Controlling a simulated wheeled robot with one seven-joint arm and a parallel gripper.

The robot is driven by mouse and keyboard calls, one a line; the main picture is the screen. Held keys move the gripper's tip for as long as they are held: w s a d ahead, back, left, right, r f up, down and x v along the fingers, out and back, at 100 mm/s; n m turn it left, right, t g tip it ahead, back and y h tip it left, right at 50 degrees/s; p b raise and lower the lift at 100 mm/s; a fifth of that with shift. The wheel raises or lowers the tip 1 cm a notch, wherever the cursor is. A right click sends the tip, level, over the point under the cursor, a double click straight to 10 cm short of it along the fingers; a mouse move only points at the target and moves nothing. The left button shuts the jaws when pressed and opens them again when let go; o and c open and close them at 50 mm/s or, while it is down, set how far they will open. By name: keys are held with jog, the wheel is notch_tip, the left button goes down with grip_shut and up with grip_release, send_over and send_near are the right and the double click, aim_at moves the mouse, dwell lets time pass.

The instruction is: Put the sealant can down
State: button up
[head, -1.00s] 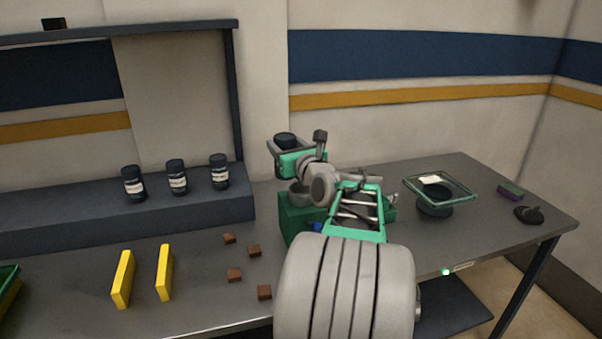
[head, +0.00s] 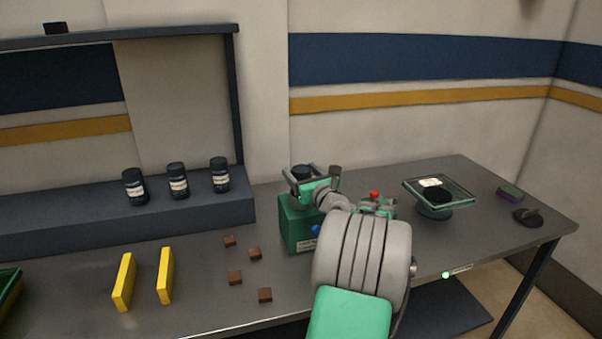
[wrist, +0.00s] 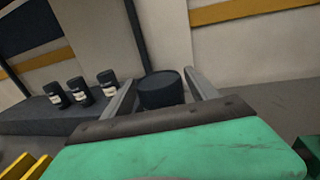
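The dark sealant can (head: 302,171) is between the fingers of my gripper (head: 306,176), which looks shut on it. The wrist view also shows the can (wrist: 161,91), upright, between the two grey fingers (wrist: 160,88). My gripper is low over the bench, beside or above a green box (head: 296,224). My gripper and arm hide the can's lower part, so I cannot tell whether it touches anything beneath.
Several things share the grey bench (head: 200,300): yellow blocks (head: 124,282), small brown cubes (head: 255,254), and a glass-topped stand (head: 434,212) at right. Labelled dark cans (head: 178,181) stand on the raised ledge (head: 60,219).

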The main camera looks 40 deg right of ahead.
jog(key=shift+o, duration=0.5)
jog(key=shift+s, duration=0.1)
jog(key=shift+s+a, duration=0.1)
jog(key=shift+s, duration=0.2)
jog(key=b+v, duration=0.2)
jog(key=v, duration=0.9)
jog(key=w+a+f+n+g+y, duration=0.1)
jog(key=w+a+f+n+y, duration=0.25)
jog(key=a+n, duration=0.3)
jog(key=w+a+f+n+g+y, duration=0.2)
jog(key=w+a+n, duration=0.3)
jog(key=a, duration=0.3)
jog(key=s+a+f+n+g+y, duration=0.1)
jog(key=a+f+n+g, duration=0.1)
jog(key=a+n, duration=0.45)
jog(key=a+f+n+g+y, duration=0.1)
jog(key=a+f+n+g, duration=0.15)
jog(key=a+n, duration=0.4)
jog(key=s+a+f+n+g, duration=0.2)
jog(key=s+a+n+g, duration=0.1)
jog(key=s+a+n, duration=0.4)
jog(key=s+a+f+n+g+h, duration=0.1)
jog(key=s+a+f+n+g, duration=0.2)
jog(key=s+a+n, duration=0.4)
jog(key=shift+s+n, duration=0.75)
jog(key=shift+n, duration=0.1)
